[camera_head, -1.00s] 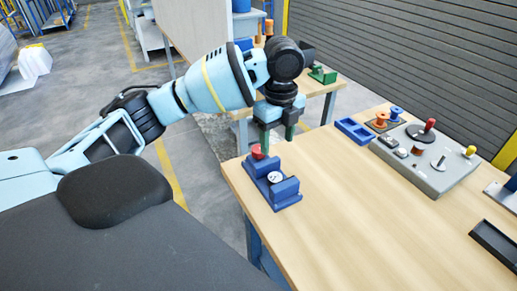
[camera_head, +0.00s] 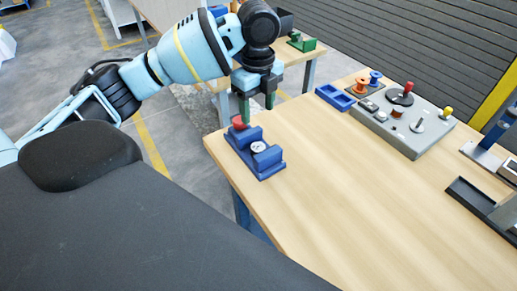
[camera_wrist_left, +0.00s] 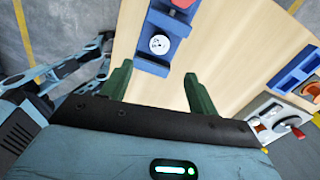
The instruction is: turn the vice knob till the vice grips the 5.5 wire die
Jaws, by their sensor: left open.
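The blue vice (camera_head: 270,170) stands on the near left corner of the wooden table, with its red knob (camera_head: 239,124) at its far-left end. A round white-faced die (camera_head: 258,147) sits between the vice's blocks; its marking is too small to read. My left gripper (camera_head: 256,113) points down with its green fingers apart and empty, just above and behind the knob. I cannot tell if a finger touches the knob. In the left wrist view the open fingers (camera_wrist_left: 158,72) show below the vice (camera_wrist_left: 153,66), the die (camera_wrist_left: 159,44) and the partly cut-off knob (camera_wrist_left: 182,3). My right gripper is out of view.
A grey control box (camera_head: 405,140) with levers stands at the back right, next to a blue tray (camera_head: 335,97) and orange and blue spools (camera_head: 361,85). A dark tray (camera_head: 480,203) lies at the right. The table's middle is clear.

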